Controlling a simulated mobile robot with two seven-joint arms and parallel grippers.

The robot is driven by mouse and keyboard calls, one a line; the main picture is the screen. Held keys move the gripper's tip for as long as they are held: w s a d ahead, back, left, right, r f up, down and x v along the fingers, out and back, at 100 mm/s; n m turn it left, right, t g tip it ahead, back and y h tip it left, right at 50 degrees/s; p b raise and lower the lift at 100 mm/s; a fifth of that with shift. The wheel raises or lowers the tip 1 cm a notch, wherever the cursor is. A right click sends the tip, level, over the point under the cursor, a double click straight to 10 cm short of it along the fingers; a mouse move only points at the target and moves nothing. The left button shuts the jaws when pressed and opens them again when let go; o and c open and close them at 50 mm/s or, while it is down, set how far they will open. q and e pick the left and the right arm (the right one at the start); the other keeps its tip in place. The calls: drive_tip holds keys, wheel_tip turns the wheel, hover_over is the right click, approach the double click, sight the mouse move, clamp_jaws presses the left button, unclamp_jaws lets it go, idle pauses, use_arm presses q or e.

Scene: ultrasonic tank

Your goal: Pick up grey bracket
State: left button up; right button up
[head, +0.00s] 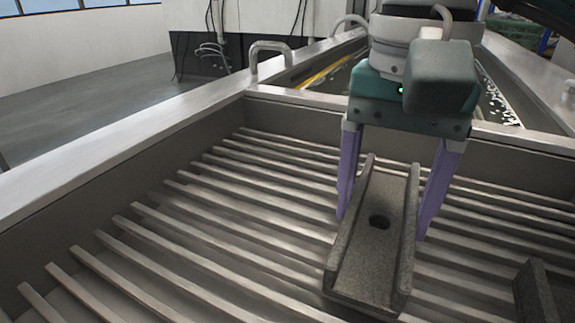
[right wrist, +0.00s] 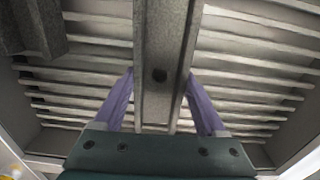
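The grey bracket (head: 372,248) is a speckled channel with two raised side walls and a round hole in its floor. It lies lengthwise over the slats of the rack at right of centre in the head view. In the right wrist view the bracket (right wrist: 162,45) runs down from the top middle. My right gripper (head: 383,222) points down with its purple fingers straddling the bracket, one beside each wall. A narrow gap seems to show at the right finger; contact at the left one is unclear. In the wrist view the fingertips (right wrist: 161,80) meet the bracket's edges. My left gripper is not visible.
A second dark grey piece (head: 538,292) lies at the lower right, partly cut off; it also shows at upper left in the wrist view (right wrist: 38,28). Metal tank walls (head: 110,150) surround the slatted rack (head: 215,225). A liquid-filled basin and a metal handle (head: 270,47) lie behind.

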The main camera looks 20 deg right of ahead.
clamp_jaws()
idle(0.3)
drive_tip(key=shift+r, duration=0.2)
